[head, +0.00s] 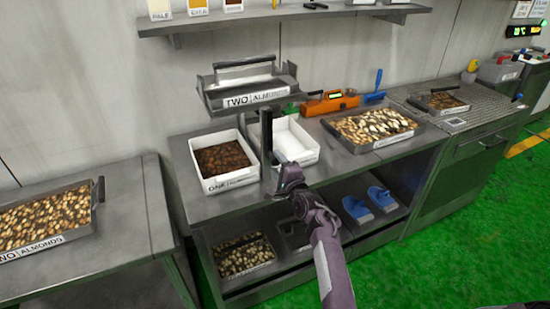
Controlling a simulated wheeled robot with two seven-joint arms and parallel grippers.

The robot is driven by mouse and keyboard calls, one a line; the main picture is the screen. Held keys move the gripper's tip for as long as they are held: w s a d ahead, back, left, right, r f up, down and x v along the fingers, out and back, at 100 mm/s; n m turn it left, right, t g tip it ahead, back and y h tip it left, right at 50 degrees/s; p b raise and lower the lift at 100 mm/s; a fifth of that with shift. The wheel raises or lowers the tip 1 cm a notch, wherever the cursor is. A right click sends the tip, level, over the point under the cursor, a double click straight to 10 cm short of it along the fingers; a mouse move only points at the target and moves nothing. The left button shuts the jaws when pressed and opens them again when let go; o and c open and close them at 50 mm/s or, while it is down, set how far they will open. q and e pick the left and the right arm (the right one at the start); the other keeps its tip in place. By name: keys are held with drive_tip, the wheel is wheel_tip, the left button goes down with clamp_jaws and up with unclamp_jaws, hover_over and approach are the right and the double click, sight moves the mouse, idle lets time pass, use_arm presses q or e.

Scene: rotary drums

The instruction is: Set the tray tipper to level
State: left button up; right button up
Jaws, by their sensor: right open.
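The tray tipper (205,98) stands at the back of the middle bench, near the wall. It carries a grey tray (262,96) labelled TWO ALMONDS, which looks empty; its exact tilt is hard to judge. An upright bar with a black grip (266,130) stands in front of it, between two white bins; it looks like the tipper's lever. My right gripper (284,176) is open at the bench's front edge, just right of the bar's lower end. It overlaps the bar in the picture, and I cannot tell whether they touch. My left gripper is not in view.
White bin ONE (234,183) holds dark brown pieces; the white bin (306,155) beside it looks empty. Another almond tray (50,238) sits on the left bench. A shelf (260,18) hangs above.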

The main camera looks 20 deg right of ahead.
drive_tip(key=s+p, duration=0.3)
drive_tip(key=s, duration=0.2)
drive_tip(key=shift+s+p, duration=0.35)
drive_tip(key=shift+p, duration=0.05)
drive_tip(key=shift+f, duration=0.1)
